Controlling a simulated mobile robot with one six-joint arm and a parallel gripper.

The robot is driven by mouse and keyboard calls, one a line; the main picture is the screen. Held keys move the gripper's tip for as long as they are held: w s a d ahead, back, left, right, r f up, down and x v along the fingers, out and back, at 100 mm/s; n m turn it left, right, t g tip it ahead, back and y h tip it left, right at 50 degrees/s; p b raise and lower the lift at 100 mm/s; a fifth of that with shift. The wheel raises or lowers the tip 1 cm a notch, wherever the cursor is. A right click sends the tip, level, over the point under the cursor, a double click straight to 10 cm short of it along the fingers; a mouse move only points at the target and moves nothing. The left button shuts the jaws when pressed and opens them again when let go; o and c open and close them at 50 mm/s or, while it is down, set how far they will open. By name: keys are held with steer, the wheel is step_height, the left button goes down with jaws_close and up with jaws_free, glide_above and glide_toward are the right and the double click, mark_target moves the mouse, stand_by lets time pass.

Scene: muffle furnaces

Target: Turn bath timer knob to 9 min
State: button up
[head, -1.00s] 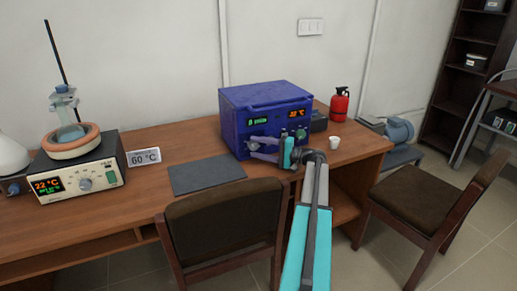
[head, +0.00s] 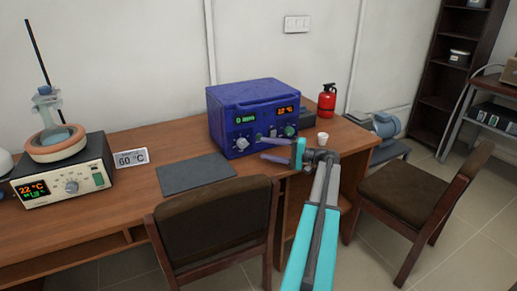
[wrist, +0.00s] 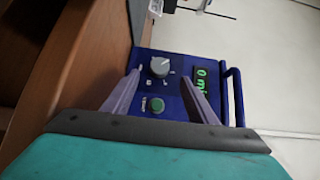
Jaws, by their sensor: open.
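The blue bath unit (head: 262,99) stands on the desk. Its green display (head: 246,119) appears to read 0 min; the wrist view also shows this display (wrist: 202,85). The timer knob (head: 242,143) sits below the display. In the wrist view the grey timer knob (wrist: 159,67) has a pale pointer mark, with a green START button (wrist: 157,105) beside it. My gripper (head: 260,147) is open and empty, to the right of the knob and in front of the panel. In the wrist view the knob lies between my fingers' lines (wrist: 160,82), apart from them.
An orange display (head: 287,110) and a green knob (head: 290,130) are on the unit's right side. A dark mat (head: 196,174) and a chair (head: 212,226) are in front.

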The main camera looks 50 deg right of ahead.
steer(key=shift+v, duration=2.35)
